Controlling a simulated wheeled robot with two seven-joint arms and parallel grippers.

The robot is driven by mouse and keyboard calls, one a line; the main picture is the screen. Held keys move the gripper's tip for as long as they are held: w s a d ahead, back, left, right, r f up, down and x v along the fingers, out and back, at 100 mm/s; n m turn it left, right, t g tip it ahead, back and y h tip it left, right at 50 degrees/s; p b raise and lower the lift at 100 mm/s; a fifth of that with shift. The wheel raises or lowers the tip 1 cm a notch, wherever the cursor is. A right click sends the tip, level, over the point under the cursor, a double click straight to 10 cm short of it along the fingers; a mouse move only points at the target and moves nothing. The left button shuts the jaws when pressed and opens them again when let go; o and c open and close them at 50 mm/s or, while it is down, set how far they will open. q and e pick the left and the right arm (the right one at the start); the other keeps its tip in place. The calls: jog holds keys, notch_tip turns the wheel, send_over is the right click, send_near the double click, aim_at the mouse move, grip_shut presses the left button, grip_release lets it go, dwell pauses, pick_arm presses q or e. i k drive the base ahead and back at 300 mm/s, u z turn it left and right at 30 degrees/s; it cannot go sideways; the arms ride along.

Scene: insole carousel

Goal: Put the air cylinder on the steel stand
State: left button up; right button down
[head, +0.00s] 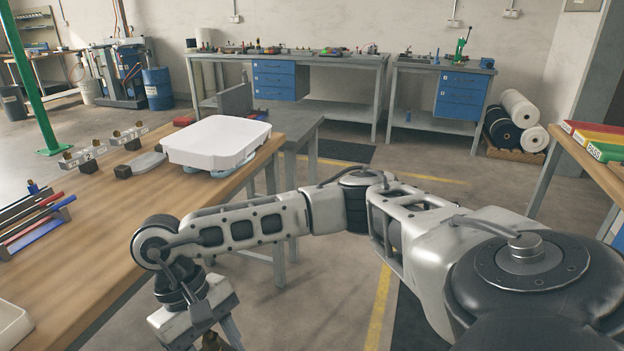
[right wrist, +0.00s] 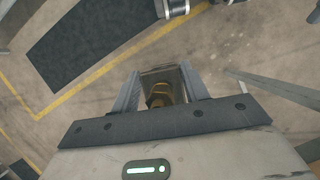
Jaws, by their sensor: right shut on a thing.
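My right gripper (head: 222,340) hangs low at the bottom of the head view, beside the wooden bench's edge. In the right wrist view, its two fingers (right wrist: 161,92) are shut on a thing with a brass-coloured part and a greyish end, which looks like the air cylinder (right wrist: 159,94). Only its end shows; the rest is hidden. In the head view, just a dark brassy bit of it shows at the bottom edge. A grey metal stand (head: 304,127), likely the steel stand, stands past the bench's far end, behind my right arm. My left gripper is out of view.
The wooden bench (head: 110,235) bears a white lidded box (head: 217,138), numbered holders (head: 82,155) and a rack of coloured bars (head: 38,225). A grey upright plate (head: 236,100) is at the stand's left. Another bench (head: 598,160) is at right. Floor between is open.

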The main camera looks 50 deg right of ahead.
aim_at(294, 124)
jog(key=z, duration=2.3)
jog(key=i, duration=4.45)
jog(key=u, duration=3.1)
jog(key=i, duration=0.15)
jog(key=z, duration=0.25)
